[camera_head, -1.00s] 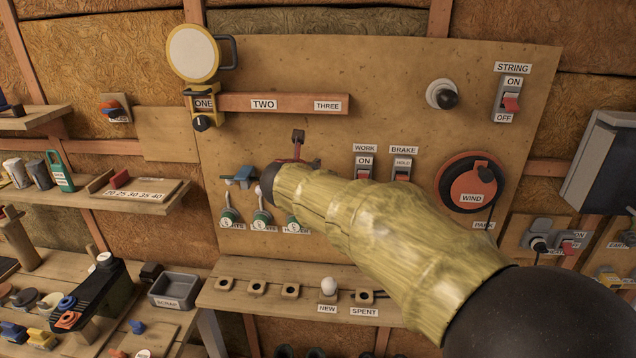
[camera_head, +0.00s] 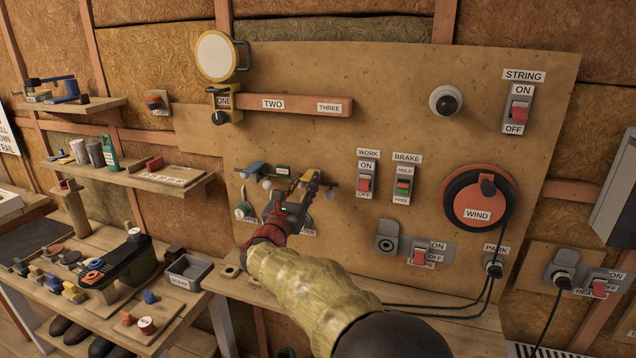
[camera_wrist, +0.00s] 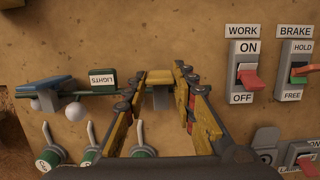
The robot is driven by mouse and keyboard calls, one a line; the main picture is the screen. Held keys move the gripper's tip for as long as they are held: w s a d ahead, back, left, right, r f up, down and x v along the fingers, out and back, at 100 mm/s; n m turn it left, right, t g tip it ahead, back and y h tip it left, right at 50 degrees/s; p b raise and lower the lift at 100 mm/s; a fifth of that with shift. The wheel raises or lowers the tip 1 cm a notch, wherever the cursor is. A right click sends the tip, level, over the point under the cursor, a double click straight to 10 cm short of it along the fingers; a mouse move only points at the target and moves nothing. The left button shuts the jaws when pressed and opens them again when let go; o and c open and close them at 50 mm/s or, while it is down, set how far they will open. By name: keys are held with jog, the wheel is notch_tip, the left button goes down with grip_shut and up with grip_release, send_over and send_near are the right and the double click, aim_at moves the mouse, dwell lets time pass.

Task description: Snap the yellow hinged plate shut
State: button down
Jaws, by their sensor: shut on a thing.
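The yellow hinged plate (camera_wrist: 159,97) is a small tan-yellow piece at the right end of a green bar in the wrist view. The fingers of my gripper (camera_wrist: 160,76) stand on either side of it, shut on it. In the head view my gripper (camera_head: 305,182) is at the right end of the same row, and the fingers mostly hide the plate there. The plate's exact tilt and its hinge cannot be made out.
Lever switches (camera_wrist: 88,150) sit just below. The WORK switch (camera_wrist: 245,75) and BRAKE switch (camera_wrist: 298,70) are to the right.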

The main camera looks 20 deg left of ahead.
jog(key=shift+f, duration=0.25)
dwell(0.3)
jog(key=c, duration=1.5)
grip_release()
jog(key=shift+o, duration=0.2)
jog(key=s+f, duration=0.2)
jog(key=s, duration=0.9)
jog(key=shift+s+a+f, duration=0.2)
jog(key=shift+s+f, duration=0.1)
jog(key=shift+f, duration=0.05)
